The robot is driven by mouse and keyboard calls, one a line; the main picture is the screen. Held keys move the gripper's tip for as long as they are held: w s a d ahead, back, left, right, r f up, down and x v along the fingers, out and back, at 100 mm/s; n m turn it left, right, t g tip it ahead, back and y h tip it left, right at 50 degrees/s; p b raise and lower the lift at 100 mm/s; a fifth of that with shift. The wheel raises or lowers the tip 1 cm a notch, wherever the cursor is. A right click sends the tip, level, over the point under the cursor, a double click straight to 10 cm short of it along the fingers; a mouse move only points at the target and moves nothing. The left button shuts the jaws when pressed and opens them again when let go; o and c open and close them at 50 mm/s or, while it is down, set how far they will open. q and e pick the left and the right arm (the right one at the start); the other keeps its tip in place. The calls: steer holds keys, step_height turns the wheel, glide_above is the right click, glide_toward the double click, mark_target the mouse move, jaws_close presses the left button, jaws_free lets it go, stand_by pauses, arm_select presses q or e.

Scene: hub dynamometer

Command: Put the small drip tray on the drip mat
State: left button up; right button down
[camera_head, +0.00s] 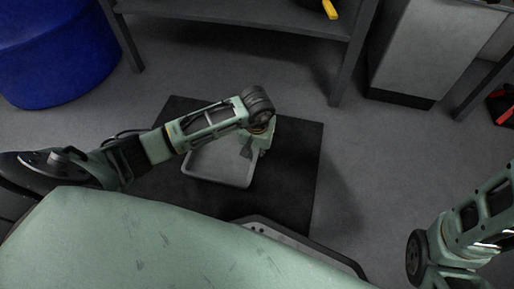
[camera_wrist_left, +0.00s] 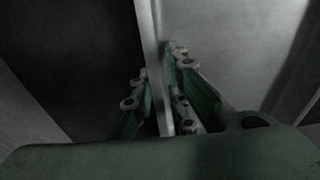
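The small drip tray (camera_head: 217,181) is a shallow grey square pan. In the head view it lies over the black drip mat (camera_head: 297,178), inside the mat's outline. I cannot tell whether it rests on the mat or is held just above it. My left gripper (camera_head: 248,151) points down at the tray's right side, partly hidden by its own wrist. In the left wrist view its fingers (camera_wrist_left: 160,80) are closed in on both sides of the tray's thin wall (camera_wrist_left: 149,28). My right arm shows at the lower right, but its fingers are out of view.
A blue drum (camera_head: 60,50) stands at the upper left. A dark bench (camera_head: 240,15) and a grey cabinet (camera_head: 425,50) stand along the back. A red item (camera_head: 501,108) is at the right edge. Grey floor is clear to the mat's right.

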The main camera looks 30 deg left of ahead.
arm_select(q)
steer(key=shift+o, duration=0.5)
step_height(320, 180, up, 12)
steer(key=s+p, duration=0.1)
steer(key=p, duration=0.8)
steer(key=shift+s+d+r, duration=0.15)
steer(key=shift+d, duration=0.15)
